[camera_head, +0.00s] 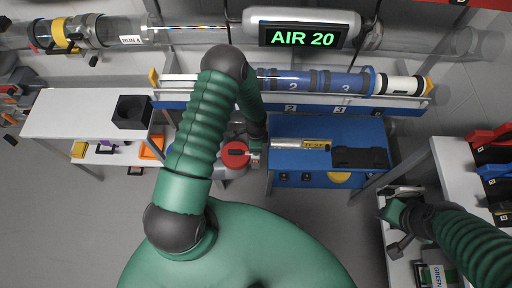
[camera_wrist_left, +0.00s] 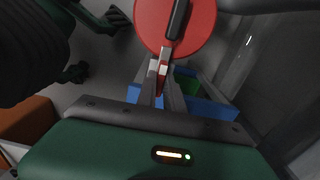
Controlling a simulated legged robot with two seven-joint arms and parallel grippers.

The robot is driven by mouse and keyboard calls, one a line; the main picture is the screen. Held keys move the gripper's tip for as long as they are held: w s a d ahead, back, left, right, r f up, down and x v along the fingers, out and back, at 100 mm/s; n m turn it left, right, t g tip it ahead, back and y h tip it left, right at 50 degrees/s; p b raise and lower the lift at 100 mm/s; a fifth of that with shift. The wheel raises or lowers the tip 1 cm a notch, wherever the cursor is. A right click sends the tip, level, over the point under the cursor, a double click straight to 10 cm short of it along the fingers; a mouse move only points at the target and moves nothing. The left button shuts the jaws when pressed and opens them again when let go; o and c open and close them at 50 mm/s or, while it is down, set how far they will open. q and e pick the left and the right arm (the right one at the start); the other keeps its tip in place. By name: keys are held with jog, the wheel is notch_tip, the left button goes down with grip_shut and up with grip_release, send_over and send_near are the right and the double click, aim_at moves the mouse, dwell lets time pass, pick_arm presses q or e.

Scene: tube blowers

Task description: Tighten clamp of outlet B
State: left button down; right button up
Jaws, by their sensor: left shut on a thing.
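My left gripper (camera_head: 257,150) is beside a red disc (camera_head: 235,155), left of the blue bench. In the left wrist view the gripper fingers (camera_wrist_left: 158,80) are shut on a slim red handle with a black grip (camera_wrist_left: 180,18). The handle lies across the face of the red disc (camera_wrist_left: 150,22) there. I cannot tell whether the handle is the clamp's lever, and I see no outlet B label. My right gripper (camera_head: 395,212) is at the right, over a shelf edge; its finger opening is unclear.
A blue bench (camera_head: 300,160) holds a silver-and-yellow cylinder (camera_head: 302,144) and a black tray (camera_head: 360,158). A blue numbered tube (camera_head: 320,82) runs behind it. A white table (camera_head: 75,115) with a black box (camera_head: 132,111) stands left. An AIR 20 display (camera_head: 303,38) hangs above.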

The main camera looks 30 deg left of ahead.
pick_arm(q)
jog(key=shift+w+m, duration=0.1)
jog(key=shift+m, duration=0.2)
jog(key=c, duration=1.5)
grip_release()
jog(key=shift+o, duration=0.2)
notch_tip(320, 180, up, 17)
jog(key=p, duration=0.3)
jog(key=shift+f, duration=0.15)
jog(key=shift+a, duration=0.1)
